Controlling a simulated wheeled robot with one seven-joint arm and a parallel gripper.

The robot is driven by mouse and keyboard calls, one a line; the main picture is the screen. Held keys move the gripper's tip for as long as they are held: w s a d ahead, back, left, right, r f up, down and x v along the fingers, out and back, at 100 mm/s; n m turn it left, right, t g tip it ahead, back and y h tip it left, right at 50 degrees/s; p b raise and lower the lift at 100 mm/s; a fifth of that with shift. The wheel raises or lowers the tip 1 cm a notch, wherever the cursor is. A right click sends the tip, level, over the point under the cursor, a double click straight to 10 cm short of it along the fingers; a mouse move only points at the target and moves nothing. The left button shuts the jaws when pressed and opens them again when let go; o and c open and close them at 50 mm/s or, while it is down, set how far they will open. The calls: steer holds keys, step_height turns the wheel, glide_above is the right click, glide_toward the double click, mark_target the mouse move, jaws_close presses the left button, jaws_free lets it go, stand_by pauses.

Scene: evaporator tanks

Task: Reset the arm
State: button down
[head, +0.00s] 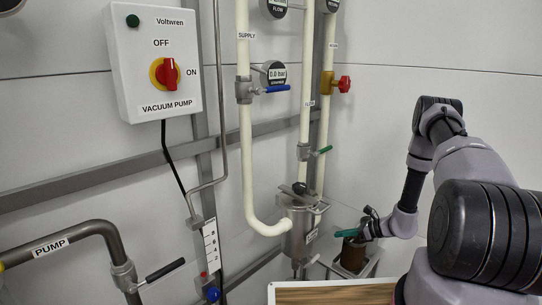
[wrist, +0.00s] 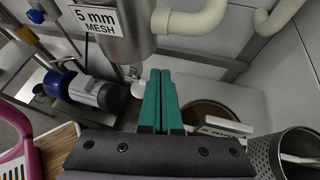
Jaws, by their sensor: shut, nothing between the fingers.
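My arm reaches in from the right edge of the head view. My gripper (head: 346,233) shows teal fingers low in the scene, just right of the steel strainer vessel (head: 299,226). In the wrist view, the two teal fingers of my gripper (wrist: 161,74) lie together, shut and empty. The tips point toward the underside of the strainer vessel (wrist: 118,42), which carries a "5 mm MESH" label. I cannot tell whether they touch anything.
A vacuum pump box (head: 154,62) with a red knob hangs on the wall. White pipes carry a blue-handled valve (head: 277,89) and a red-handled valve (head: 344,84). A blue motor (wrist: 78,90), perforated basket (wrist: 292,150) and wooden surface (head: 330,293) are near. Open wall lies upper right.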

steer(key=s+a+r+n+g+h, duration=0.15)
steer(key=r+n, duration=0.25)
steer(key=r, duration=0.8)
steer(key=s+a+r+n+g, duration=0.15)
steer(key=r+n, duration=0.25)
steer(key=r, duration=0.8)
steer(key=s+a+r+n+g+h, duration=0.1)
steer(key=a+r+n, duration=0.25)
steer(key=r, duration=0.85)
steer(key=s+d+r+n+t+h, duration=0.2)
steer(key=s+r+n+t+h, duration=0.3)
steer(key=s+r, duration=1.6)
steer(key=s+n+h, duration=0.1)
steer(key=s+n, duration=0.3)
steer(key=shift+d+r, duration=0.15)
